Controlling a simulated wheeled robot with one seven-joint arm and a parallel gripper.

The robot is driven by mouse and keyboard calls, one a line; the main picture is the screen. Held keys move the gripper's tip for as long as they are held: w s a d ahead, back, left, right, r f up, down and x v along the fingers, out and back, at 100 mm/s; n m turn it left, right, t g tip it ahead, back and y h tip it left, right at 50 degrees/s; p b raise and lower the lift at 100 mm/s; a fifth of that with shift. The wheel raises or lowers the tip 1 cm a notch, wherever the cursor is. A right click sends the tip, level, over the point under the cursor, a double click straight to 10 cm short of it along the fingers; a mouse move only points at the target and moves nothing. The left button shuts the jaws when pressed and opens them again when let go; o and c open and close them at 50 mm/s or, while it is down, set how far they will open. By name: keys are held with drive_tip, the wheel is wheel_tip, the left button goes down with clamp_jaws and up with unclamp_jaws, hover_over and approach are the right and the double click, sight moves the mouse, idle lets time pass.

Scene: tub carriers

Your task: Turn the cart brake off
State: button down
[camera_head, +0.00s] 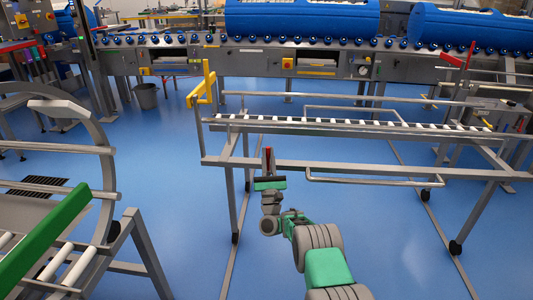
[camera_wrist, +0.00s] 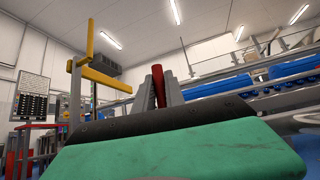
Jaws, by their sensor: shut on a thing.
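The cart (camera_head: 260,165) is a grey tube frame with a row of white rollers, standing right of centre in the head view. My gripper (camera_head: 268,164) is in front of its near left end, pointing at the lower rail. In the wrist view my gripper (camera_wrist: 160,92) is shut on a red bar (camera_wrist: 157,72), which stands up between the two grey fingers. The red bar also shows as a small red tip in the head view (camera_head: 269,152). It looks like the brake lever; its lower part is hidden by my gripper.
A yellow bracket (camera_head: 209,84) stands on the cart's left corner post and shows at upper left in the wrist view (camera_wrist: 97,73). A curved grey frame (camera_head: 105,165) with a green bar (camera_head: 45,240) stands at left. Blue floor is open between.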

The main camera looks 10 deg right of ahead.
drive_tip(key=shift+f, duration=0.25)
drive_tip(key=c, duration=1.8)
unclamp_jaws()
drive_tip(key=o, duration=0.4)
drive_tip(key=shift+r, duration=0.15)
drive_tip(key=shift+s+f+b, duration=0.2)
drive_tip(key=shift+f+b, duration=0.1)
drive_tip(key=b+v, duration=0.1)
drive_tip(key=v, duration=0.6)
drive_tip(key=shift+s, duration=0.1)
